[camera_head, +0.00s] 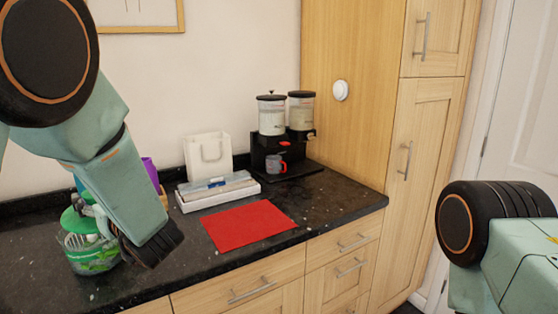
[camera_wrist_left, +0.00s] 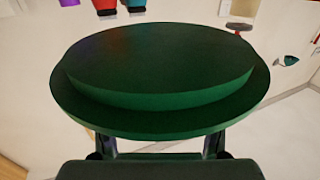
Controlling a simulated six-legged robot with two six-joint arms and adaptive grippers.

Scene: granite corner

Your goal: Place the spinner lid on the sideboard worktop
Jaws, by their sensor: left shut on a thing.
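The green spinner lid (camera_head: 78,222) is at the far left of the worktop in the head view, at the top of the clear spinner bowl (camera_head: 92,258) with green leaves in it. I cannot tell whether lid and bowl touch. My left gripper (camera_head: 98,213) is shut on the lid, and my forearm and wrist hide part of lid and bowl. In the left wrist view the dark green lid (camera_wrist_left: 160,65) fills the middle, with the finger parts showing below it. The dark speckled sideboard worktop (camera_head: 318,205) runs along the wall. My right gripper is out of view.
A red mat (camera_head: 248,226) lies in front of a white tray (camera_head: 217,190) and a white bag (camera_head: 208,155). A black dispenser (camera_head: 287,145) with a mug (camera_head: 276,164) stands at the back right. Bare worktop lies right of the mat and between bowl and mat.

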